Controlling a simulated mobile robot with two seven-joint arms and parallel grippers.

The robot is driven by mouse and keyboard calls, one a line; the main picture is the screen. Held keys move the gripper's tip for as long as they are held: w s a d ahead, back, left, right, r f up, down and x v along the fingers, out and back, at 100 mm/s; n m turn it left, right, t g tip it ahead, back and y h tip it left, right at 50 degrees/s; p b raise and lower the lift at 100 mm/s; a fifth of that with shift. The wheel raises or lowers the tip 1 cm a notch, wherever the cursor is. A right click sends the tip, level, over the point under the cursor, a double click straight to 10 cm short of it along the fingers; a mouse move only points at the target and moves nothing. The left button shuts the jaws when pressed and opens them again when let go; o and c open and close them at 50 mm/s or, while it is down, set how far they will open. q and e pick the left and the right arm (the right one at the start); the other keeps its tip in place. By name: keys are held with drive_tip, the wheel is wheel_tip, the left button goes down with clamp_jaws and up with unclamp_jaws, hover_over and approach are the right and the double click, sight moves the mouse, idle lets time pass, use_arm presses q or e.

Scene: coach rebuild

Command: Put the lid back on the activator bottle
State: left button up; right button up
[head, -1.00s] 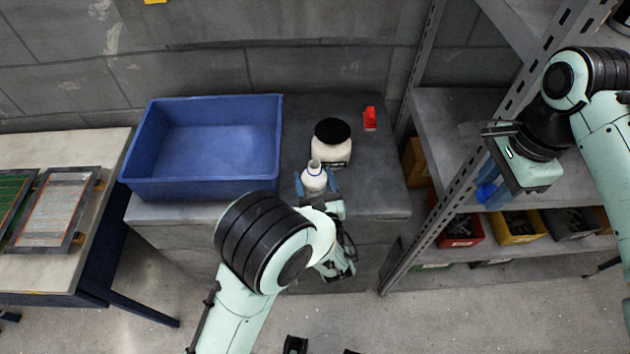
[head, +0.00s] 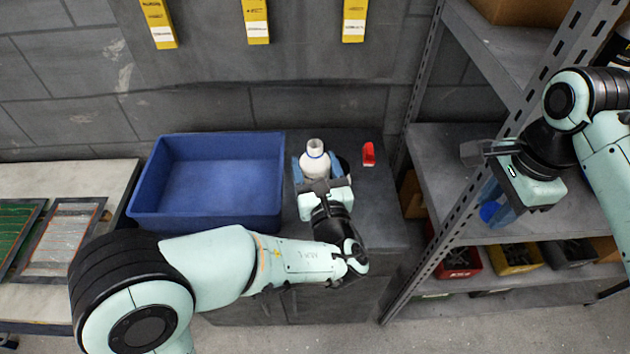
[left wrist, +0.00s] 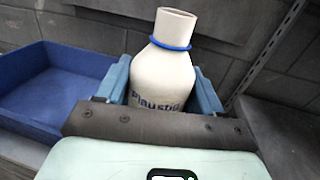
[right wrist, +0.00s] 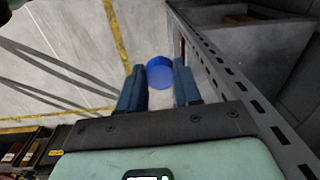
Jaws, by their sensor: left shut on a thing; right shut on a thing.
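The activator bottle (head: 315,160) is white with an open neck and a blue ring around it. It stands upright between the fingers of my left gripper (head: 314,170), above or on the grey cabinet; I cannot tell which. In the left wrist view the bottle (left wrist: 163,75) is between the blue fingertips, its printed label partly hidden. My right gripper (head: 498,207) is in front of the shelf rack at the right, shut on the blue lid (head: 489,212). In the right wrist view the lid (right wrist: 160,73) shows as a round blue disc between the fingertips.
A blue bin (head: 210,215) stands left of the bottle on the cabinet (head: 385,215). A dark-lidded jar behind the bottle is mostly hidden. The rack's upright post (head: 437,215) stands between the two grippers.

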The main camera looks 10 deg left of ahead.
use_arm(q)
drive_tip(key=shift+r, duration=0.9)
use_arm(e)
drive_tip(key=shift+r, duration=0.25)
use_arm(q)
drive_tip(key=o, duration=0.6)
drive_tip(key=c, duration=0.9)
